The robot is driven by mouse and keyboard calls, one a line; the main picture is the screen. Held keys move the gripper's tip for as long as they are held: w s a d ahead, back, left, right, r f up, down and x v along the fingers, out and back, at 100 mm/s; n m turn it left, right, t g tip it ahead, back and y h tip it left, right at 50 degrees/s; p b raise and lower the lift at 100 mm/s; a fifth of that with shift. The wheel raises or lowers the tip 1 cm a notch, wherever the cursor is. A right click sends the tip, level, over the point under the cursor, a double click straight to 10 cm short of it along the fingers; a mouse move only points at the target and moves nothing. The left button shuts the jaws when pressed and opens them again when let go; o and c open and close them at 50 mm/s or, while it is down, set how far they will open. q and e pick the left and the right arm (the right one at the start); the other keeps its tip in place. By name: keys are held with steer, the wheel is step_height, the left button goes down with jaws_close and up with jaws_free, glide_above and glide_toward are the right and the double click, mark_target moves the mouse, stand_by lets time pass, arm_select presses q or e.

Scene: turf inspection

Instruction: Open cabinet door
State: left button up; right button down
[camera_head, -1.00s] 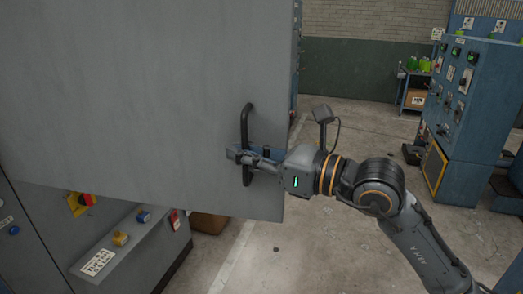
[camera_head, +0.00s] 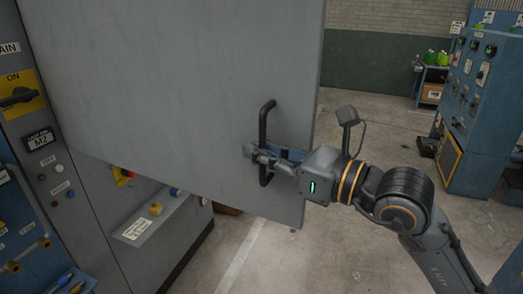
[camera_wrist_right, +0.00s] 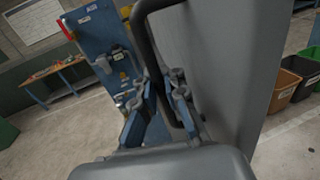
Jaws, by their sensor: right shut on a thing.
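The grey cabinet door (camera_head: 190,90) fills the left and middle of the head view and stands swung out from the cabinet front. Its black bar handle (camera_head: 265,125) sits upright near the door's free edge. My right gripper (camera_head: 262,158) is shut on the handle, with its fingers around the lower part of the bar. In the right wrist view the handle (camera_wrist_right: 145,45) runs down between the fingers (camera_wrist_right: 160,105), beside the grey door (camera_wrist_right: 225,70). My left gripper is not in view.
A control panel with a yellow ON switch (camera_head: 18,95) and a ledge with buttons (camera_head: 150,220) lie left of and below the door. Blue machine cabinets (camera_head: 475,110) stand at the right. Concrete floor between is open. Bins (camera_wrist_right: 285,85) stand at right in the wrist view.

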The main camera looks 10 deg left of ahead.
steer(key=c, duration=1.7)
jaws_free()
steer(key=shift+d, duration=0.15)
steer(key=v, duration=1.2)
steer(key=shift+s+d, duration=0.15)
steer(key=shift+s, duration=0.05)
steer(key=shift+w, duration=0.1)
